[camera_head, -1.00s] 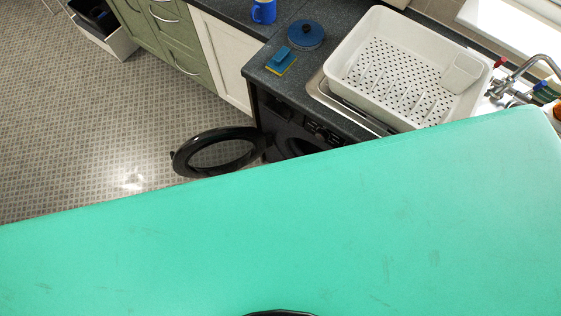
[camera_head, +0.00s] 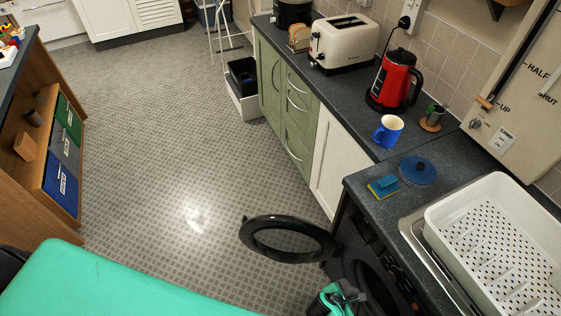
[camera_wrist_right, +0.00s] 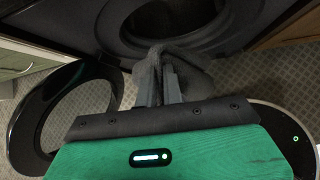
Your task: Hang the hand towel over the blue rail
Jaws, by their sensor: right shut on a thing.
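The hand towel looks like a bunched grey cloth (camera_wrist_right: 188,62) in the right wrist view. My right gripper (camera_wrist_right: 163,88) is shut on it, in front of the washing machine's round opening (camera_wrist_right: 160,22). Most of the towel's shape is hidden or dark. In the head view, my right gripper (camera_head: 348,298) is at the bottom edge beside the open machine, and the towel is hard to make out there. No blue rail shows in either view. My left gripper is not in view.
The black machine door (camera_head: 288,238) stands open to the left; it also shows in the right wrist view (camera_wrist_right: 30,125). The counter holds a white dish rack (camera_head: 490,245), blue mug (camera_head: 386,132), red kettle (camera_head: 393,80) and toaster (camera_head: 342,42). The patterned floor (camera_head: 165,130) is clear.

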